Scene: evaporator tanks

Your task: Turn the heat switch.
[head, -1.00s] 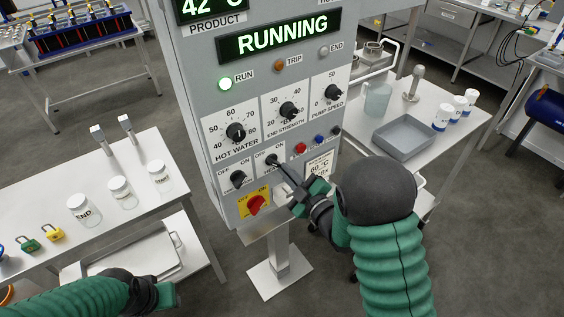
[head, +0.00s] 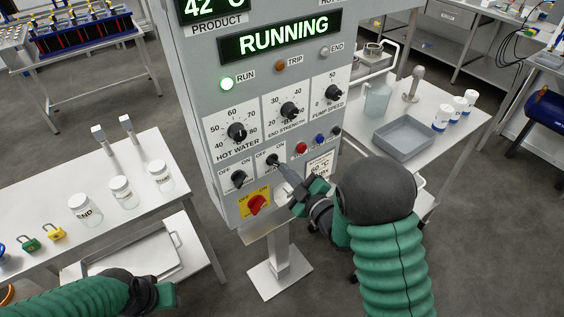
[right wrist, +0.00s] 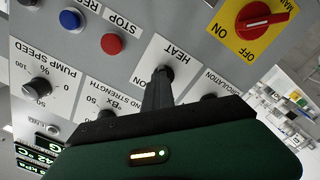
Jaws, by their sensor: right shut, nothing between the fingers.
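The heat switch (head: 271,160) is a small black knob marked OFF and ON on the grey control panel (head: 213,130). Its HEAT label (right wrist: 174,50) shows upside down in the right wrist view, with the knob (right wrist: 166,73) beside it. My right gripper (head: 279,167) is shut, with nothing between its fingers. Its tips (right wrist: 160,85) are at the knob and partly cover it; whether they touch it, and which way the knob points, I cannot tell. My left gripper (head: 165,296) is low at the left, away from the panel; its fingers are not clear.
Left of the heat switch is another black OFF/ON knob (head: 238,178). Below is a red rotary switch (head: 257,204) on a yellow plate. A red button (head: 301,148) and blue button (head: 319,139) are to the right. Steel tables with jars (head: 120,189) and a tray (head: 404,142) flank the panel.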

